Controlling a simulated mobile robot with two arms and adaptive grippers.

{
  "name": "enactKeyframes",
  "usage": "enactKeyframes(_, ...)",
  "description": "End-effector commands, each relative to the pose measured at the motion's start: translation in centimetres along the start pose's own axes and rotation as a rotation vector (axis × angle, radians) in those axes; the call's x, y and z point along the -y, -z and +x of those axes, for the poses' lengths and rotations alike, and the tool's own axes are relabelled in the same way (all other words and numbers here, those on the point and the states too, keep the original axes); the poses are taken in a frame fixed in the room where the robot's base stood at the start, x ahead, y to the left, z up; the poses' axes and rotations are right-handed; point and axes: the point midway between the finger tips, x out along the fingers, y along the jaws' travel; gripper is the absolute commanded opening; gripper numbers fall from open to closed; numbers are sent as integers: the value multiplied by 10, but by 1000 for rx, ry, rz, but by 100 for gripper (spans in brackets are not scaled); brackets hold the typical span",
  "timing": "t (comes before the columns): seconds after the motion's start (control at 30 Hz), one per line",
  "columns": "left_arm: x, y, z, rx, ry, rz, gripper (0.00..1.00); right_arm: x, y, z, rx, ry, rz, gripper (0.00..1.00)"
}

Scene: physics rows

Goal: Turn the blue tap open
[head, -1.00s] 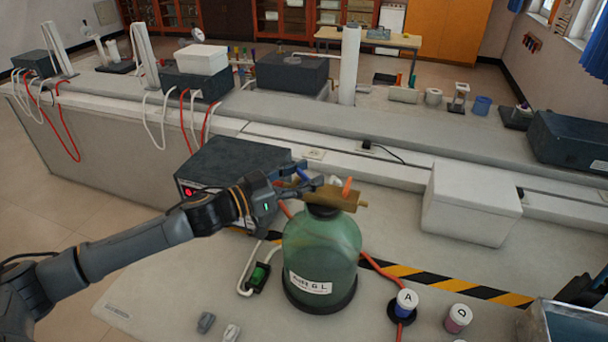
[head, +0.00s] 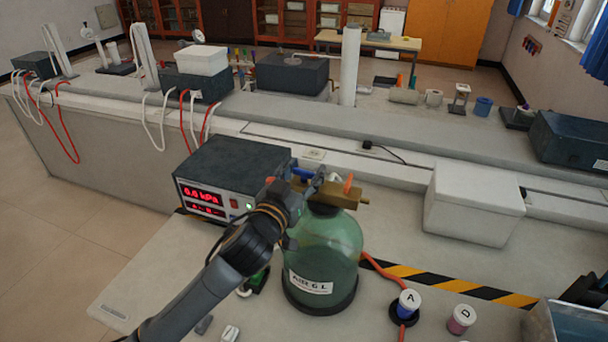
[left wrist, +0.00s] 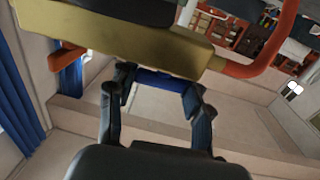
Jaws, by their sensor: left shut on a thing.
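The green glass bottle (head: 322,250) stands upright on the bench with a brass valve block (head: 347,199) on top. The blue tap (head: 303,173) sits at the block's left end, partly hidden by my fingers. My left gripper (head: 306,182) is shut on the blue tap. In the left wrist view the blue tap (left wrist: 160,80) lies between the two fingers, roughly along the brass block (left wrist: 140,45). An orange tap (head: 348,184) stands up on the block. A dark shape at the right edge of the head view may be my right gripper; its jaws are unclear.
A dark meter box (head: 232,165) with a red display stands close behind and left of my left arm. A white box (head: 473,205) is at right. Capped jars (head: 408,301) and a metal tray (head: 570,325) are at front right. An orange hose leaves the bottle.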

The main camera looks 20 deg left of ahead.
Motion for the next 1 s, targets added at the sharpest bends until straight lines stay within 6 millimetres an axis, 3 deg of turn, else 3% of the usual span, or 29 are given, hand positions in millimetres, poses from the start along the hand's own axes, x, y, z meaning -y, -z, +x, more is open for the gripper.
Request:
enactKeyframes(0.73,1,4,0,-9,97,4,18,0,0,5,0,-1,0,31)
enactKeyframes(0.77,1,4,0,-9,97,4,56,0,0,5,0,-1,0,31)
enactKeyframes(0.8,0,3,0,-9,96,4,64,0,0,5,0,-1,0,31)
enactKeyframes(0.87,0,3,0,-8,96,4,74,0,0,5,0,-1,0,31)
enactKeyframes(1.0,0,2,0,-6,96,3,74,0,0,5,0,-1,0,31)
